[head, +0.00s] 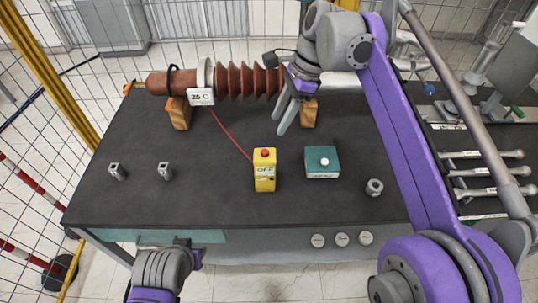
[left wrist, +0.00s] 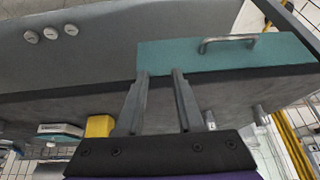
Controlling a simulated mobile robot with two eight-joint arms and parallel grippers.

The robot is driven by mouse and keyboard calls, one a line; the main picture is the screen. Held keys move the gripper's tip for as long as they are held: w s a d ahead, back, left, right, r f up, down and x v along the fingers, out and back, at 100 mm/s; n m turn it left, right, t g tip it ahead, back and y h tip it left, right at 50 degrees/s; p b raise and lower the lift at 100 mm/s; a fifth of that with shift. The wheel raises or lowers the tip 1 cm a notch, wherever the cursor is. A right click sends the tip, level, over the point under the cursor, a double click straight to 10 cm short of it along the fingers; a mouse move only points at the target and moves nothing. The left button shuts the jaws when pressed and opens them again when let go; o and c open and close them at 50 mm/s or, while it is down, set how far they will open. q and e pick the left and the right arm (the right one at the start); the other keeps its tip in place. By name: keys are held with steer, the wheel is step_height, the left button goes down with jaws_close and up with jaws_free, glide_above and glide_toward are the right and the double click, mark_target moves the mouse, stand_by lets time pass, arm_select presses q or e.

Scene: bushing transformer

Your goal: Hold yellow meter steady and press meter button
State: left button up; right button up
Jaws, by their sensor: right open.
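The yellow meter (head: 265,183) stands upright on the dark table, left of the teal box. It has a red button (head: 265,153) on top and its display reads OFF. A red cable runs from it back toward the brown bushing. Part of the yellow meter also shows in the left wrist view (left wrist: 100,126). My right gripper (head: 284,117) is open and empty above the table, behind the meter and in front of the bushing.
The brown ribbed bushing (head: 245,82) lies across wooden blocks at the back, with a 25 C tag (head: 201,97). The teal box (head: 322,163) with a white knob stands right of the meter. Small metal parts sit left (head: 165,171) and right (head: 374,187). The table's front left is mostly clear.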

mark_target(265, 179)
arm_select(q)
steer(key=o, duration=0.9)
steer(key=w+d+t, duration=0.1)
steer(key=w, duration=0.1)
steer(key=w+d+t+y, duration=0.1)
steer(key=w, duration=0.2)
steer(key=w+d+t+y, duration=0.1)
steer(key=w+d, duration=0.1)
steer(key=w, duration=0.1)
steer(key=shift+d+r, duration=0.1)
steer(key=shift+r, duration=0.15)
steer(key=shift+o, duration=0.2)
steer(key=w+d+t, duration=0.1)
steer(key=w+d+r+t, duration=0.1)
steer(key=d, duration=0.1)
steer(key=w+d+t, duration=0.1)
steer(key=d, duration=0.1)
steer(key=shift+d+r, duration=0.2)
steer(key=shift+r, duration=0.1)
steer(key=d+t, duration=0.1)
steer(key=d, duration=0.1)
steer(key=d+r+t+h, duration=0.1)
steer(key=d, duration=0.2)
steer(key=w+d+r+t+h, duration=0.1)
steer(key=d, duration=0.2)
steer(key=shift+d+r, duration=0.15)
steer(key=shift+r, duration=0.1)
steer(key=x, duration=1)
steer(key=shift+w+d, duration=0.15)
steer(key=shift+w, duration=0.2)
